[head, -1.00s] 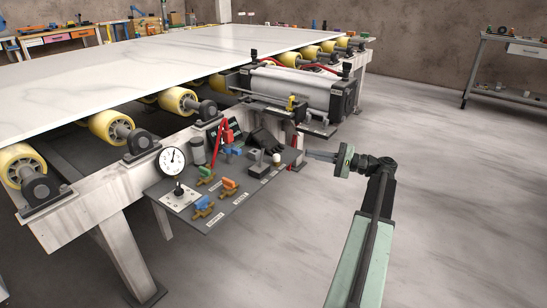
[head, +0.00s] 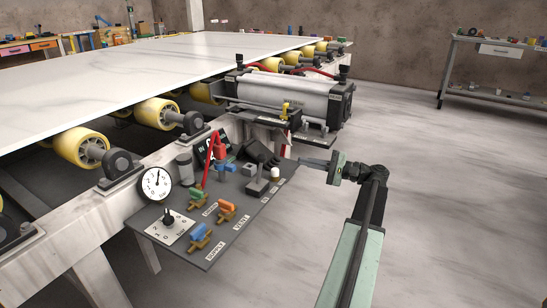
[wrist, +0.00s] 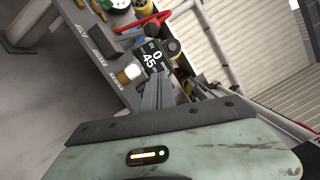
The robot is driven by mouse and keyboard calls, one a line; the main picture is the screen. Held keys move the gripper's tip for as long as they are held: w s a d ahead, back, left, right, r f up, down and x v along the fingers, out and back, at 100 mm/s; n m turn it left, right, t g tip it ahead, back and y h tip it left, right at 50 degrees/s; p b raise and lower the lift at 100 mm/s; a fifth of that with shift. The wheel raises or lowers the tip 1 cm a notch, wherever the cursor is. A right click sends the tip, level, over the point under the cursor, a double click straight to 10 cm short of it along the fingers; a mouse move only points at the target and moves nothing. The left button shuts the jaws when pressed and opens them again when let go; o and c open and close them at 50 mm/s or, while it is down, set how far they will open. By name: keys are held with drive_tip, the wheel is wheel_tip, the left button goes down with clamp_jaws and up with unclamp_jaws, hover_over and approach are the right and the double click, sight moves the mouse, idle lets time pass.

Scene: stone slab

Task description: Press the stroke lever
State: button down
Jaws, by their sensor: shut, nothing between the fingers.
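My gripper (head: 305,162) is shut and empty, its thin fingers pointing left just off the right edge of the dark control panel (head: 215,251). In the wrist view the shut fingers (wrist: 157,90) point toward the panel's end. A grey block with a dark knob (head: 257,185), which looks like the stroke lever, stands on the panel left of the fingertips, apart from them in the head view. A dark round knob also shows beyond the fingers in the wrist view (wrist: 174,47). I cannot read a label naming the lever.
A cream button (head: 275,173) is close to the fingertips. The panel also carries a gauge (head: 155,184), a black knob, and blue, orange (head: 227,208) and green valves. A large cylinder (head: 290,97) and roller table with a white slab (head: 150,65) stand behind.

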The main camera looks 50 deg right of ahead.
sight(260, 169)
drive_tip(key=p+x, duration=0.1)
drive_tip(key=x, duration=0.9)
drive_tip(key=a, duration=0.1)
drive_tip(key=a+r+p, duration=0.1)
drive_tip(key=shift+s+a, duration=0.3)
drive_tip(key=shift+s, duration=0.1)
drive_tip(key=shift+s+a+r, duration=0.1)
drive_tip(key=shift+a+r, duration=0.05)
drive_tip(key=shift+a, duration=0.3)
